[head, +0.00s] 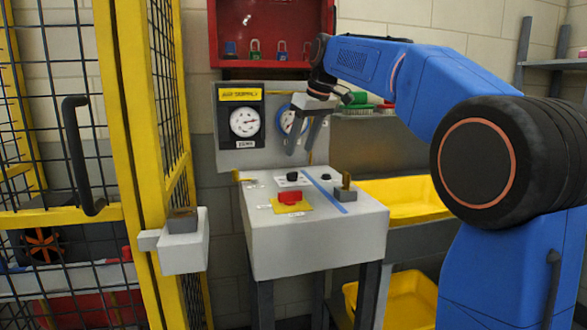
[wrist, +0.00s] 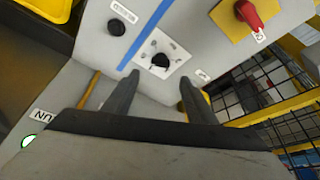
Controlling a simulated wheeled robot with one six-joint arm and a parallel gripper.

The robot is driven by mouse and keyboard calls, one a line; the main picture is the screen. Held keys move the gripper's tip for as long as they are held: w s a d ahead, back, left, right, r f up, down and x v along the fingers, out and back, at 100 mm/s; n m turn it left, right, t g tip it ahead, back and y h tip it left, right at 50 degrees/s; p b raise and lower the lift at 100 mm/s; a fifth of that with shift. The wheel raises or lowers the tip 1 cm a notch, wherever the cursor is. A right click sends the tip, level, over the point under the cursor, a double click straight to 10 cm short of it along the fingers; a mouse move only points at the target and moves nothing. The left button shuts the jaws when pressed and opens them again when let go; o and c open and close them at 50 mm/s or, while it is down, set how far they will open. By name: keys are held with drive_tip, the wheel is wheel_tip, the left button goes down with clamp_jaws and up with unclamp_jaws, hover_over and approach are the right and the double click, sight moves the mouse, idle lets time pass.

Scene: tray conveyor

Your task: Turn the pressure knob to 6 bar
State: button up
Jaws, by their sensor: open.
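A grey wall panel (head: 229,158) carries a round white gauge (head: 244,121) under a yellow label with black print; its needle reading is too small to tell. Right of it is a blue-rimmed round part (head: 283,125) with a white face, likely the pressure knob, partly hidden behind my gripper (head: 301,153). My gripper is open and empty, fingers pointing down in front of the panel and above the control box. In the wrist view my fingertips (wrist: 158,84) frame a black knob (wrist: 160,61) on a white plate, apart from it.
The control box (head: 318,236) also bears a red knob (head: 290,197) on a yellow plate and a black button (head: 325,177). A yellow mesh fence (head: 133,130) stands left, yellow bins (head: 405,198) right. A red cabinet (head: 270,62) with padlocks hangs above.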

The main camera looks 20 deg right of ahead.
sight(293, 172)
drive_tip(key=x, duration=0.8)
drive_tip(key=shift+w+a+f, duration=0.1)
drive_tip(key=shift+f, duration=0.1)
drive_tip(key=c, duration=1.1)
